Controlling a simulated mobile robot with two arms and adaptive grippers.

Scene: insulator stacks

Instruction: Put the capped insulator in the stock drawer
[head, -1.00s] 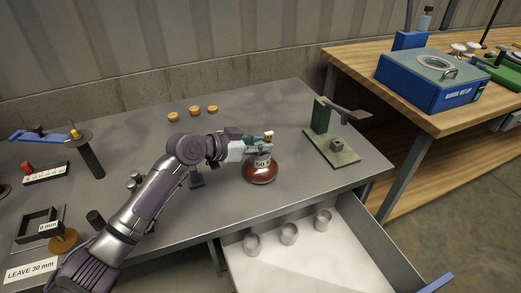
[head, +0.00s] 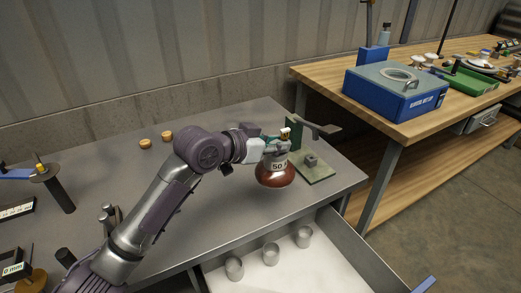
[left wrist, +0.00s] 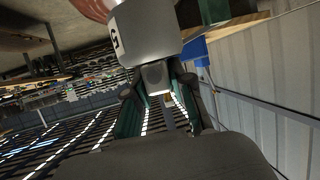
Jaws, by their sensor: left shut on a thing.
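The capped insulator (head: 275,176) has a red-brown bell-shaped body, a grey top with a label reading "50", and a pale cap. My left gripper (head: 284,143) is shut on its upper part and holds it upright, seemingly above the grey table. In the left wrist view its grey labelled part (left wrist: 148,32) is at the top centre, close to the fingers. The stock drawer (head: 300,278) is pulled open below the table's front edge. My right gripper is not in view.
A green press-like stand (head: 313,167) with a lever is just right of the insulator. A wooden bench (head: 400,128) with a blue box (head: 395,95) stands at right.

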